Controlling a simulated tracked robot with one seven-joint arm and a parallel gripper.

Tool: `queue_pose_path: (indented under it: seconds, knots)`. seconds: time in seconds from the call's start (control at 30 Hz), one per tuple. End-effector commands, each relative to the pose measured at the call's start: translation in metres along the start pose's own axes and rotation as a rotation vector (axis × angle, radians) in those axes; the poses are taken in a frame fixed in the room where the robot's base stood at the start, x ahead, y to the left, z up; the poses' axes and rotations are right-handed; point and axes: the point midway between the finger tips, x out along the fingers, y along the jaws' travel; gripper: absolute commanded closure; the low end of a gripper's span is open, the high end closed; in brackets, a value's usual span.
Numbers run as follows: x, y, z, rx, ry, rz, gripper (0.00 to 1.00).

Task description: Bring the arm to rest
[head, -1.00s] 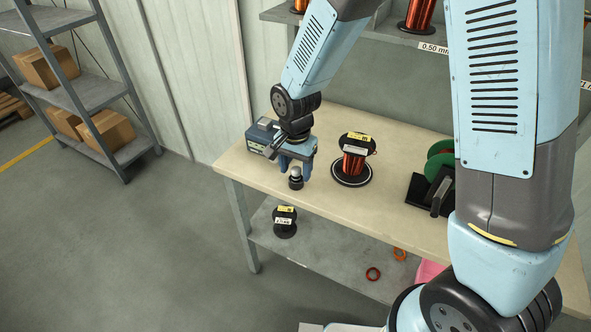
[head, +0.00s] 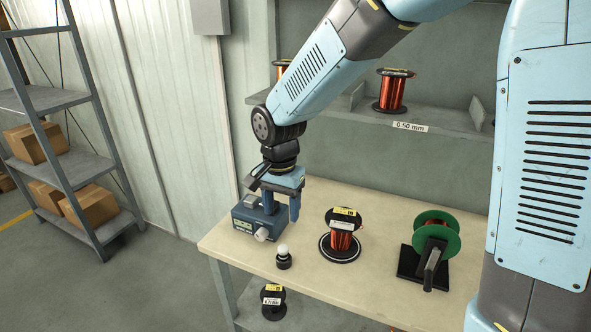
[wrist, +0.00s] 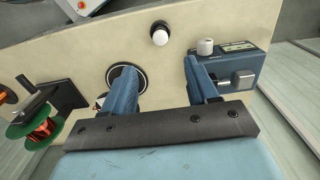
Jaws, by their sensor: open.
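My gripper (head: 281,207) is open and empty, pointing down above the back left of the workbench (head: 310,275). In the wrist view its two blue fingers (wrist: 160,80) stand wide apart with nothing between them. In the head view it overlaps the blue meter box (head: 262,225); I cannot tell the exact gap. A small black piece with a white round top (head: 283,256) stands upright on the bench, in front of my gripper and apart from it. In the wrist view its white top (wrist: 160,36) shows beyond the fingers.
A copper wire spool (head: 343,235) stands on a round black base right of my gripper. A green-flanged spool (head: 433,238) sits on a black stand further right. A shelf (head: 440,124) with copper spools is behind. Another spool (head: 272,303) is on the lower shelf.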

Motion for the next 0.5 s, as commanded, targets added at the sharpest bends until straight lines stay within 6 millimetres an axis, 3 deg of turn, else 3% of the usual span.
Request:
queue_pose_path:
  seconds: [0.17, 0.5]
  knots:
    - [-0.020, 0.020, -0.013, -0.014, 0.023, -0.026, 0.41]
    - [-0.088, 0.112, -0.044, -0.101, 0.129, -0.100, 0.41]
